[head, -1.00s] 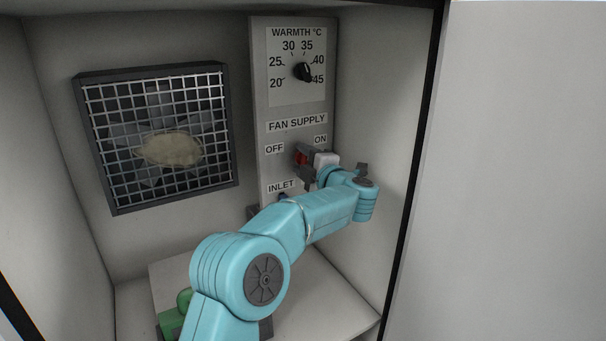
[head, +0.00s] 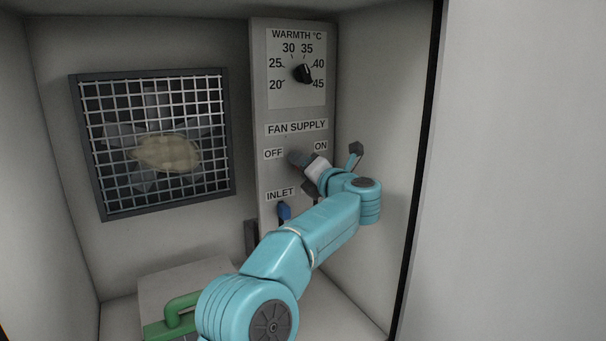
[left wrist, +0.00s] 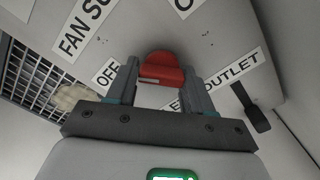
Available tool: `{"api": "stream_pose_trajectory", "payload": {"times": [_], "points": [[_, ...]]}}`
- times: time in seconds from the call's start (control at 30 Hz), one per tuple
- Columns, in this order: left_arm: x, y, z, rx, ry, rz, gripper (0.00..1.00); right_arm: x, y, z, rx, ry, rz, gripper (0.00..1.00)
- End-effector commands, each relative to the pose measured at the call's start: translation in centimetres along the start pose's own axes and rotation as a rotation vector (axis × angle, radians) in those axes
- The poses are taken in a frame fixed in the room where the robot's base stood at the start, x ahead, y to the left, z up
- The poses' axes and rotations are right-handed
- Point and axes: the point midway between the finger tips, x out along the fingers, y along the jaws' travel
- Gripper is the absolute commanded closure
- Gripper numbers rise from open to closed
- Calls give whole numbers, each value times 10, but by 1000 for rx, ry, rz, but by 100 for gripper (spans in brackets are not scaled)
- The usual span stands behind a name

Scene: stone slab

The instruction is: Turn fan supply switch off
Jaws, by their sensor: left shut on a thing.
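The fan supply switch has a red handle (left wrist: 160,68), seen in the left wrist view between my left gripper's fingers. My left gripper (left wrist: 161,72) is shut on this handle. In the head view my left gripper (head: 298,159) is at the panel below the FAN SUPPLY label (head: 297,128), between the OFF label (head: 273,154) and the ON label (head: 320,146). There the gripper hides the red handle. I cannot tell exactly which position the switch is in. My right gripper is not in view.
Above is the black warmth knob (head: 303,73); below is the blue inlet lever (head: 284,211). A dark lever (left wrist: 250,108) is by the OUTLET label. A meshed fan (head: 98,160) with a beige thing (head: 167,153) is left. A green handle (head: 181,302) is low; the cabinet wall is right.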

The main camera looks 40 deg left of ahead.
Motion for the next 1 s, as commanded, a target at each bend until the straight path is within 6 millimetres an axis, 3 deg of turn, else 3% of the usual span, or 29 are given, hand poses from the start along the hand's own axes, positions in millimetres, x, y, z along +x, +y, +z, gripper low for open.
{"api": "stream_pose_trajectory", "payload": {"times": [0.7, 0.73, 0.77, 0.8, 1.0], "points": [[-1, 3, 4, -76, -12, 2, 79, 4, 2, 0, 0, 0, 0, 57], [-1, 3, 4, -76, -12, 2, 42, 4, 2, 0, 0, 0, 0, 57], [-1, 3, 4, -76, -11, 2, 32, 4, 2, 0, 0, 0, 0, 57], [-1, 3, 3, -76, -10, 2, 28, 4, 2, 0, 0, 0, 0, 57], [0, 2, 2, -74, -6, 2, 28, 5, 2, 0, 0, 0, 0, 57]]}}
